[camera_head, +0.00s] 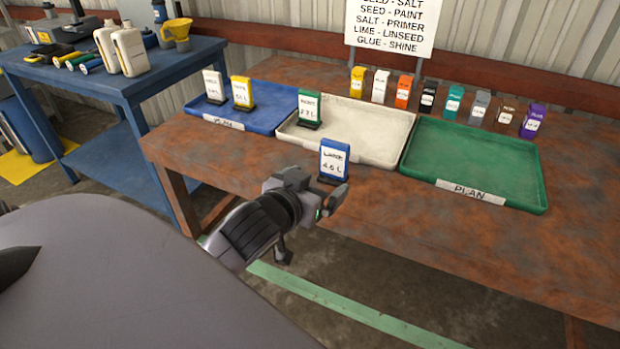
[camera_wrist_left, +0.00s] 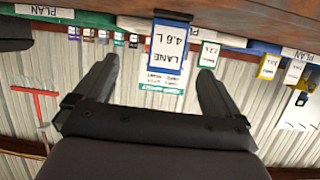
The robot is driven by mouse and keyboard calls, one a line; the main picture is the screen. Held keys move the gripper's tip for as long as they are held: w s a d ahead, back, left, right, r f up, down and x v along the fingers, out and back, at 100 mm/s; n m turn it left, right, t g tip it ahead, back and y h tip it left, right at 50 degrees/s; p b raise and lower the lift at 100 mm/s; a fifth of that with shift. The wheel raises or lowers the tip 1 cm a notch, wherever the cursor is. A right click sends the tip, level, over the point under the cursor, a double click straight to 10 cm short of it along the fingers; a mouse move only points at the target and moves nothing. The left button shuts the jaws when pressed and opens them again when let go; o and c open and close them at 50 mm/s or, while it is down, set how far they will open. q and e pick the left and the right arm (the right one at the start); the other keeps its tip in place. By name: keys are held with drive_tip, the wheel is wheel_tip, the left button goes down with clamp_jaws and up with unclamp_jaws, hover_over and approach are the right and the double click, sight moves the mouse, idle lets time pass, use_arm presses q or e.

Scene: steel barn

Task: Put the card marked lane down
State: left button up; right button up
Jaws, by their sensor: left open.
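The card marked lane (camera_head: 334,161) is a blue-framed white card reading "LANE 4.6 L". It stands upright on the wooden table near its front edge, in front of the white tray. In the left wrist view the card (camera_wrist_left: 170,45) appears upside down, between the lines of the two fingers. My left gripper (camera_head: 318,192) is open and empty at the table's front edge, just short of the card; its spread fingers also show in the wrist view (camera_wrist_left: 158,66). I cannot tell whether either finger touches the card. My right gripper is not in view.
A blue tray (camera_head: 262,127) holds white and yellow cards. A white tray (camera_head: 365,152) holds a green card (camera_head: 309,108). A green tray (camera_head: 470,160) is empty. Several coloured cards stand behind the trays, below a pairing sign (camera_head: 395,22). A blue bench (camera_head: 110,88) stands left.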

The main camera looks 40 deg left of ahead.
use_arm(q)
drive_tip(key=s+d+f+m+g+h, duration=0.1)
drive_tip(key=s+d+f, duration=0.2)
drive_tip(key=s+f, duration=0.2)
drive_tip(key=s+d+f+m+g+h, duration=0.1)
drive_tip(key=s+d+f, duration=0.3)
drive_tip(key=f, duration=0.6)
drive_tip(key=s+d+f+m+g+h, duration=0.1)
drive_tip(key=s+d+f+m+h, duration=0.1)
drive_tip(key=s+f, duration=0.3)
wheel_tip(320, 180, down, 3)
drive_tip(key=shift+s+d+f+h, duration=0.1)
drive_tip(key=shift+s+d+h, duration=0.3)
drive_tip(key=shift+d, duration=0.4)
